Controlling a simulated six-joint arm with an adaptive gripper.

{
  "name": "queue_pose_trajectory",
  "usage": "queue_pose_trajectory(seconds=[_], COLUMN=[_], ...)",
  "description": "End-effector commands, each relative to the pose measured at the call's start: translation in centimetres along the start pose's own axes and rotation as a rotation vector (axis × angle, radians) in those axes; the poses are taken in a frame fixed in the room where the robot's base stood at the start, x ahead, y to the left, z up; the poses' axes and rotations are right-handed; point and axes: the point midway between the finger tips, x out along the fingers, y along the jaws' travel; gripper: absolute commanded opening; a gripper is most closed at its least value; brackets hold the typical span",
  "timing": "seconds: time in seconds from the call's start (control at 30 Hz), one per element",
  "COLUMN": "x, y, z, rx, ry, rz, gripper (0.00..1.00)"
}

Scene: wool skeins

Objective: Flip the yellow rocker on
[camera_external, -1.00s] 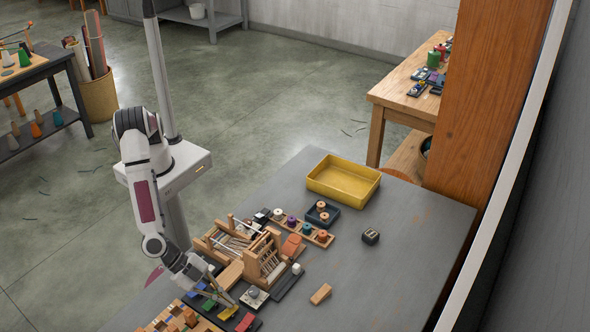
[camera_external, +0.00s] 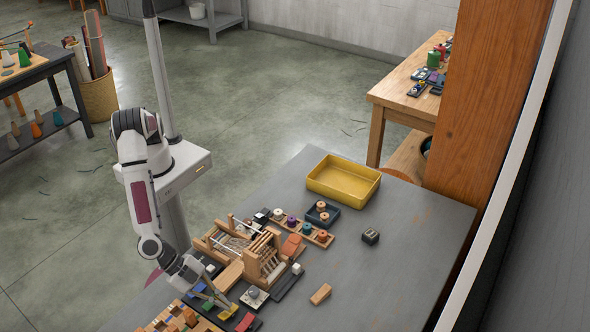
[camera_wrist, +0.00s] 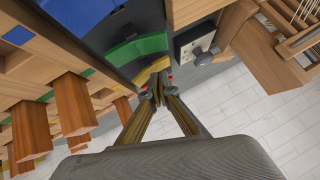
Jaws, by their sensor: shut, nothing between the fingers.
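The yellow rocker (camera_external: 228,312) sits in a row on a dark panel near the table's front edge, between the green and red rockers. In the wrist view the yellow rocker (camera_wrist: 152,71) shows just beyond my fingertips, partly hidden by them. My gripper (camera_external: 229,304) is shut and empty, its tips pointing down at the yellow rocker. In the wrist view my gripper (camera_wrist: 158,92) has its two fingers together at the tips. I cannot tell whether they touch the rocker or which way it is tilted.
Green (camera_wrist: 137,48) and blue (camera_wrist: 62,10) rockers lie along the same panel. A pale plate with a round grey knob (camera_external: 253,293) is close beside it. Wooden pegs (camera_wrist: 72,105) stand on the other side. A wooden loom (camera_external: 262,258) stands behind; table at right is mostly clear.

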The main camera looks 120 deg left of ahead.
Motion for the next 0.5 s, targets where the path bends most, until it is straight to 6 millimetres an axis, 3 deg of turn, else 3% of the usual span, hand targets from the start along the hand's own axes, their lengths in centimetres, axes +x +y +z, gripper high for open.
queue_pose_trajectory(seconds=[0.27, 0.5], x=[-1.3, -3.6], y=[-0.6, -1.3], z=[-1.3, -2.6], rx=[-0.002, 0.001], ry=[0.001, 0.001], rz=[0.000, 0.001], gripper=[0.00, 0.00])
